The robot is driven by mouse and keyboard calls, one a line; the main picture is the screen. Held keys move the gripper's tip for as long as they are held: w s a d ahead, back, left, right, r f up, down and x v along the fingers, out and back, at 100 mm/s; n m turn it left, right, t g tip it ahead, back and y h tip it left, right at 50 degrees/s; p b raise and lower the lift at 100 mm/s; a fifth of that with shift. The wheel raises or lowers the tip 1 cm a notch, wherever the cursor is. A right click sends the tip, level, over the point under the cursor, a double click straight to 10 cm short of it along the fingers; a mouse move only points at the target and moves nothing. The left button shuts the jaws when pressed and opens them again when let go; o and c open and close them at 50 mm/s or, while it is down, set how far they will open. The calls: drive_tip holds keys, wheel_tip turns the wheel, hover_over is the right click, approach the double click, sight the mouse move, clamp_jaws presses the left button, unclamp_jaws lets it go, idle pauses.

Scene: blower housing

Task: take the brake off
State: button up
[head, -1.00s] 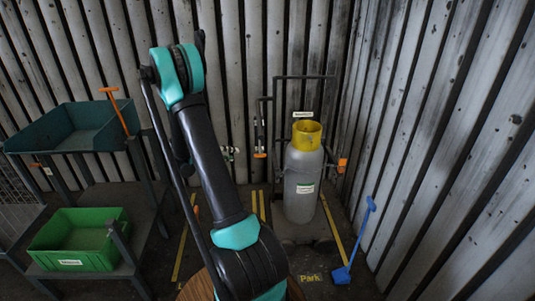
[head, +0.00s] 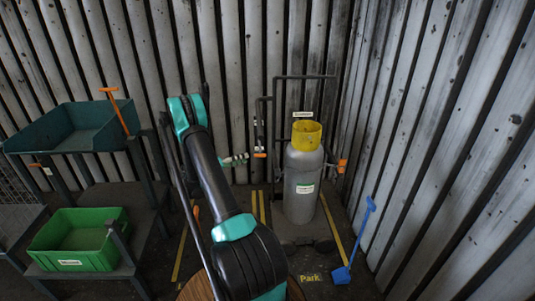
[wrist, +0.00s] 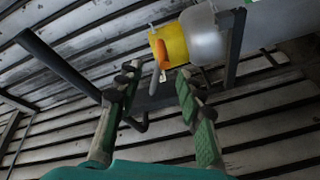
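A dark lever with an orange grip (head: 260,155) hangs at the left side of a dark tubular frame (head: 303,77) around a grey cylinder. I take it to be the brake lever. My gripper (head: 237,160) is just left of this grip in the head view. In the wrist view my gripper (wrist: 157,75) is open and empty, its two green-padded fingers spread apart. The orange grip (wrist: 162,54) shows beyond the fingertips, between them, in front of the yellow collar. I cannot tell whether a finger touches it.
The grey cylinder (head: 301,188) with its yellow collar (head: 306,134) stands upright in the frame. Another orange part (head: 342,163) is at its right. A blue shovel (head: 356,240) leans at right. A green bin (head: 78,240) and teal tray (head: 75,128) are left. "Park" (head: 310,278) marks the floor.

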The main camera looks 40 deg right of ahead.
drive_tip(key=s+d, duration=0.2)
drive_tip(key=d, duration=1.1)
drive_tip(key=shift+s+d, duration=0.15)
drive_tip(key=shift+d, duration=0.1)
drive_tip(key=shift+c, duration=0.2)
clamp_jaws()
